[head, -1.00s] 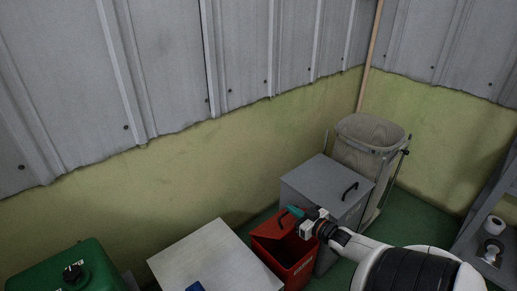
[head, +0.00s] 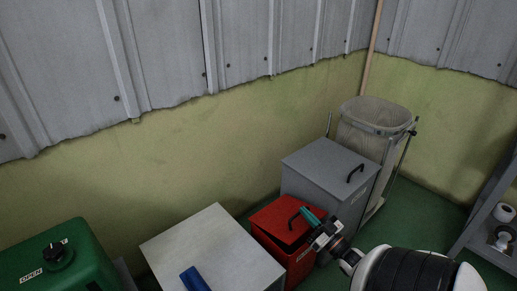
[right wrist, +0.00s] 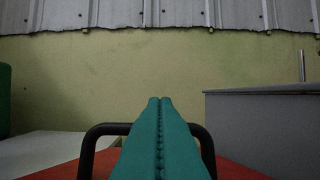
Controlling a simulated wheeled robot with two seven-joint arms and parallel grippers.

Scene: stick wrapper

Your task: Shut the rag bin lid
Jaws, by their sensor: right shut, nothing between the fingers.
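The red bin (head: 300,264) stands on the floor between a pale box and a grey bin. Its red lid (head: 270,214) has a black bar handle (head: 292,221) and looks lowered but slightly raised, with a dark gap along its front edge. My right gripper (head: 306,213) is shut and empty, its teal fingers at the handle over the lid. In the right wrist view, the shut fingers (right wrist: 160,110) lie in front of the handle (right wrist: 98,132), with the red lid (right wrist: 60,171) below; contact is unclear. My left gripper is out of view.
A grey bin (head: 322,165) with a closed lid stands behind and right of the red bin.

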